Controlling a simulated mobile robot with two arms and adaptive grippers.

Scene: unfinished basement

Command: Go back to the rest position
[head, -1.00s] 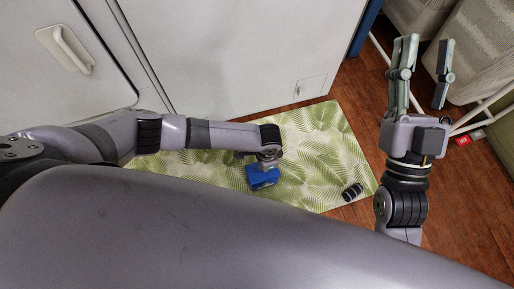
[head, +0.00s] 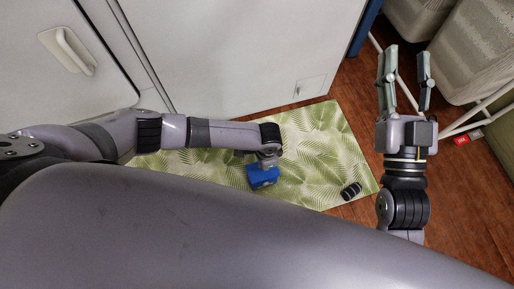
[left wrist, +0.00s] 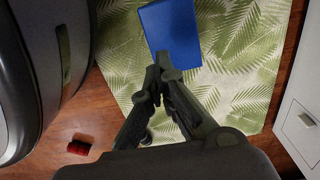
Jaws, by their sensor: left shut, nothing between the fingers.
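My left arm (head: 225,135) reaches in from the left in the head view, its wrist end hanging over the patterned mat. Its fingers cannot be made out there. In the left wrist view my left gripper (left wrist: 163,64) is shut, its fingertips together with nothing between them. They overlap the lower edge of a blue block-like object (left wrist: 170,28); I cannot tell whether they touch. The blue object also shows below the left wrist in the head view (head: 262,177). My right gripper (head: 406,53) is raised at the right, with its fingers apart and empty.
A green leaf-patterned mat (head: 315,150) lies on the wood floor (head: 455,195). A small black cylinder (head: 350,191) lies on it. White cabinets (head: 235,50) stand behind. Upholstered seats (head: 475,45) with white frames and a small red item (head: 462,140) are at the right.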

